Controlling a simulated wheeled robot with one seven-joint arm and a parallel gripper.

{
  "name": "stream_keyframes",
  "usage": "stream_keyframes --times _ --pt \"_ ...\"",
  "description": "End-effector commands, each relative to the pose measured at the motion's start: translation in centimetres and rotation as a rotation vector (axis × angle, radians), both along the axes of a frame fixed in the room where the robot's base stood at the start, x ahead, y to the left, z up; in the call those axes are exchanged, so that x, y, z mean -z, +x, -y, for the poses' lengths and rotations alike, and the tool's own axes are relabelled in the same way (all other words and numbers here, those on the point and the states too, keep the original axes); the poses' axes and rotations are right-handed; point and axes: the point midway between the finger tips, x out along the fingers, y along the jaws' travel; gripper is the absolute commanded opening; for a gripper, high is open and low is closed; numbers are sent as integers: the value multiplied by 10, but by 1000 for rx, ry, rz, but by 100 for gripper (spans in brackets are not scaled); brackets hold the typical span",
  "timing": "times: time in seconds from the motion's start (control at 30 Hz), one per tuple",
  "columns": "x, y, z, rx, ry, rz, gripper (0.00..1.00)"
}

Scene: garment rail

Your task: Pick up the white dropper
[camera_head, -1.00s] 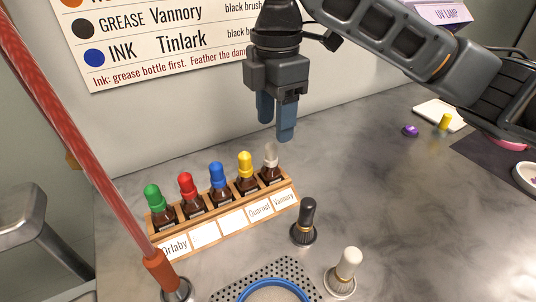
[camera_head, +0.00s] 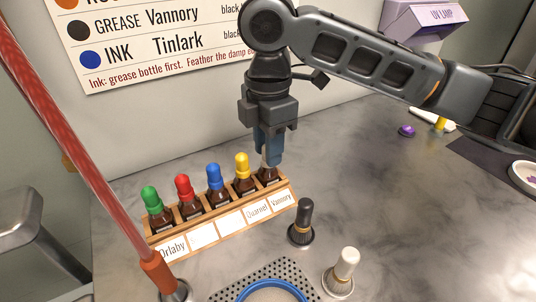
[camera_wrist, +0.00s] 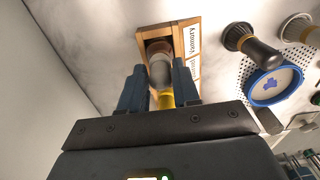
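The white dropper is the pale bulb on the rightmost brown bottle (camera_head: 268,174) in the wooden rack. In the wrist view the greyish-white bulb (camera_wrist: 160,72) lies between the two blue fingertips of my gripper (camera_wrist: 160,80). The fingers lie close against both sides of it. In the head view my gripper (camera_head: 267,158) points down over that bottle and its fingers hide most of the bulb. The dropper still sits in its bottle, above the "Vannory" label (camera_head: 281,199).
The rack (camera_head: 221,229) also holds bottles with yellow (camera_head: 242,166), blue (camera_head: 214,176), red (camera_head: 184,187) and green (camera_head: 151,197) droppers. A black-handled tool (camera_head: 303,222) and a white-handled one (camera_head: 343,268) stand in front. A red post (camera_head: 85,140) rises at left.

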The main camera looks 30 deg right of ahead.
Motion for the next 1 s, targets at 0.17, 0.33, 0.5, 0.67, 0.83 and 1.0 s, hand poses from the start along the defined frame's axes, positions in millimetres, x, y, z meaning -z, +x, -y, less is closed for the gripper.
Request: stream_keyframes --times 0.17,0.33,0.5,0.67,0.83,1.0 --pt "0 0 0 0 0 0 13" --pt "0 0 0 0 0 0 0" --pt "0 0 0 0 0 -1 0" --pt "-2 0 0 0 0 0 0" --pt "-14 0 0 -1 1 1 0" --pt "-39 0 -1 -2 0 1 0"
